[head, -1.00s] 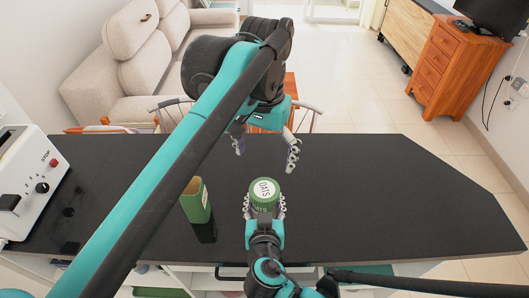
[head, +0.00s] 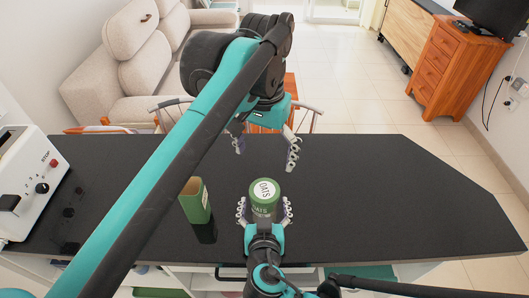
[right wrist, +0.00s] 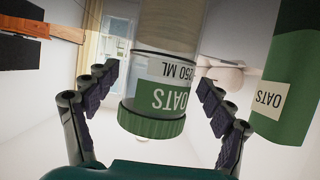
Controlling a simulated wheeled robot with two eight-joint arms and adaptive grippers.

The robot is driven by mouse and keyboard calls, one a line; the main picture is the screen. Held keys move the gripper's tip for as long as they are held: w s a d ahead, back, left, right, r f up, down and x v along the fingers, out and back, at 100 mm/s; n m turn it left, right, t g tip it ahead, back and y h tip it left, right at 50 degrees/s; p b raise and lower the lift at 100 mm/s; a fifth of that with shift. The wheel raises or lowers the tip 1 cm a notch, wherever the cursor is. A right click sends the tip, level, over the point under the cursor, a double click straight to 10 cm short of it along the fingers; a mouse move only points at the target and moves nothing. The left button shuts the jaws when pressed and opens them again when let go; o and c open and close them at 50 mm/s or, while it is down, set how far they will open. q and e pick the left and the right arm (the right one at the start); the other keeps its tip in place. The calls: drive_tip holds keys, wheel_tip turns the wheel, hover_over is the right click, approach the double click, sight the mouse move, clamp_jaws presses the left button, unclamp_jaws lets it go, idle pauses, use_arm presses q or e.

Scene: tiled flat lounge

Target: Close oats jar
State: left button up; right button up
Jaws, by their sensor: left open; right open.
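The oats jar (head: 264,208) stands upright on the dark counter in the head view. Its green lid (head: 264,190), with a white OATS label, sits on top. The right wrist view shows the jar (right wrist: 160,68) upside down, with the lid (right wrist: 150,121) on its end. My right gripper (head: 264,204) is open, a finger on each side of the jar, with gaps visible; it also shows in the right wrist view (right wrist: 158,80). My left gripper (head: 266,157) is open and empty, higher up and beyond the jar.
A green oats box (head: 195,201) stands left of the jar; it also shows in the right wrist view (right wrist: 290,75). A white appliance (head: 30,185) is at the counter's left end. The counter (head: 400,205) is clear to the right.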

drive_tip(key=v, duration=1)
drive_tip(key=shift+s, duration=0.3)
